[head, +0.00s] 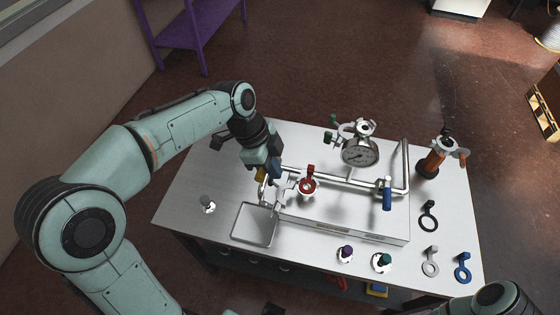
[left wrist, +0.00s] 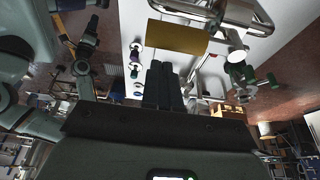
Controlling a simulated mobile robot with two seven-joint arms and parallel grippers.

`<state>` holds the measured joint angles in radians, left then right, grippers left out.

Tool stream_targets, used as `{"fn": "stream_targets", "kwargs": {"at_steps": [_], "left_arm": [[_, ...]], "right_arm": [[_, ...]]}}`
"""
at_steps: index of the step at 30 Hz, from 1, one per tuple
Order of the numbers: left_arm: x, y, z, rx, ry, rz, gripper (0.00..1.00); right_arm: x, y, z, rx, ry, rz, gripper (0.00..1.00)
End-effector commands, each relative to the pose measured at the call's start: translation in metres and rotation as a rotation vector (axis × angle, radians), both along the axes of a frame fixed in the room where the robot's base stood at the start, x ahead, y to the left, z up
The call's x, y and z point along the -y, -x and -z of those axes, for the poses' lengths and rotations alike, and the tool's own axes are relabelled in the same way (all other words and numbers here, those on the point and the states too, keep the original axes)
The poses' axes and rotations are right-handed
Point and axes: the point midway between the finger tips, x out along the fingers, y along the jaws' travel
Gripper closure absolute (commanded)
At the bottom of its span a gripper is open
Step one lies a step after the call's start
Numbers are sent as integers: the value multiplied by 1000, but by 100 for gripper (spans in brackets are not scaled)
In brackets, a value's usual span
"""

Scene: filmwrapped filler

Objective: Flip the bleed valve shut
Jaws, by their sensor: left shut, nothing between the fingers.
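A pipe rig with several valves stands on the grey table. A flat yellow lever (head: 262,174), which looks like the bleed valve's handle, is at the rig's left end above a square metal tray (head: 256,224). It shows as a yellow plate (left wrist: 178,38) in the left wrist view. My left gripper (head: 276,173) is shut and empty, close beside this lever. In the left wrist view its fingers (left wrist: 163,70) point toward the plate; I cannot tell whether they touch. The valve body is partly hidden behind the gripper. My right gripper does not show clearly.
A red-handled valve (head: 308,184) is just right of my left gripper. A pressure gauge (head: 360,152) and a blue lever (head: 387,197) are farther right. The table's left part is mostly clear.

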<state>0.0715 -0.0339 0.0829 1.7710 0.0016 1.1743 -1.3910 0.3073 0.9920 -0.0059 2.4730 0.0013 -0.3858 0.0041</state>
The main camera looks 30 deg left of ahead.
Motion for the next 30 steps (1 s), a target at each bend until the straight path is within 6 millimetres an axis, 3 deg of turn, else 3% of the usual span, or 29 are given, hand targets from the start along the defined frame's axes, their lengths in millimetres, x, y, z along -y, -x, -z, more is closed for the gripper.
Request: {"fn": "stream_targets", "kwargs": {"at_steps": [6, 30], "left_arm": [[-12, 3, 2, -1, 1, -1, 100], [-18, 6, 2, -1, 0, 77, 100]], "right_arm": [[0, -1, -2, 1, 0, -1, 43], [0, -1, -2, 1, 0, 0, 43]]}}
